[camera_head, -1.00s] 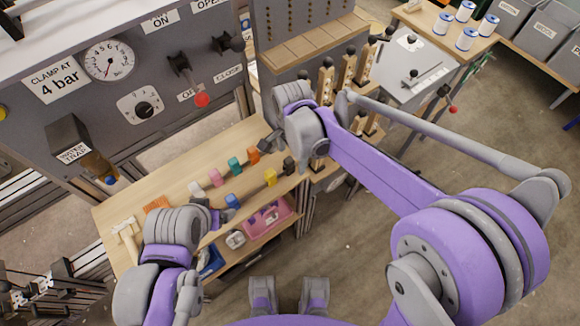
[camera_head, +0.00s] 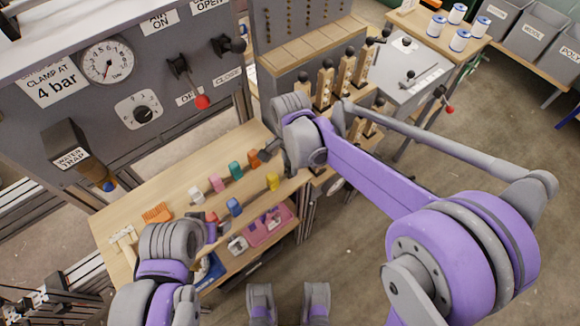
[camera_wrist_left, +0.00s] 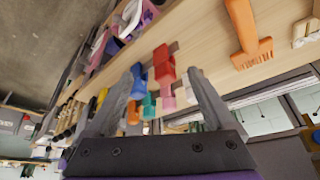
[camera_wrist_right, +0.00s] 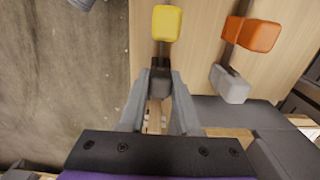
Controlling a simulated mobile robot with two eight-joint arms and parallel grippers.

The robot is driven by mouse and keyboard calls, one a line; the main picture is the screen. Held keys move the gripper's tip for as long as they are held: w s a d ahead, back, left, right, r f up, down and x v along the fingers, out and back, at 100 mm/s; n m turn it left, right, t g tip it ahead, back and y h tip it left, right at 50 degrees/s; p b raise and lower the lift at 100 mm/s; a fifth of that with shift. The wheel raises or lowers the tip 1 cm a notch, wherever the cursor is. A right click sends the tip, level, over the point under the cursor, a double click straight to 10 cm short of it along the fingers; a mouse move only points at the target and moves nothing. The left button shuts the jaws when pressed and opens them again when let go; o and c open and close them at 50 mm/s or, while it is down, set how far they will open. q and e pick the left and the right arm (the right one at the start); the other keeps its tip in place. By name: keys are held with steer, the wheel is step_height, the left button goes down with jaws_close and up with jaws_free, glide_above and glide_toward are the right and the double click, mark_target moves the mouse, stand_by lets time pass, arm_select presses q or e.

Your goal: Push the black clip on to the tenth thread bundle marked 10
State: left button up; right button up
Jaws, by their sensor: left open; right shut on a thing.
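The black clip (camera_wrist_right: 160,84) is between the fingers of my right gripper (camera_wrist_right: 161,72), which is shut on it at the bench edge. In the head view the right wrist (camera_head: 300,135) covers both clip and fingertips. My left gripper (camera_wrist_left: 166,68) is open over the bench; the red clip (camera_wrist_left: 164,58) appears between its fingers in the left wrist view, but contact cannot be told. The red clip also shows in the head view (camera_head: 197,222). I cannot make out a thread bundle marked 10 in any view.
The yellow clip (camera_wrist_right: 166,22) lies in line with the black one. The orange (camera_wrist_right: 252,34) and grey (camera_wrist_right: 230,85) clips lie to the right. More coloured clips and an orange comb (camera_head: 157,213) are on the wooden bench (camera_head: 110,215). Wooden handles (camera_head: 323,85) stand beyond the right wrist.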

jaws_close()
steer(key=shift+r+p, duration=2)
steer(key=shift+r, duration=1.05)
arm_select(q)
steer(key=r, duration=0.4)
steer(key=shift+w+r, duration=0.15)
steer(key=shift+w, duration=0.25)
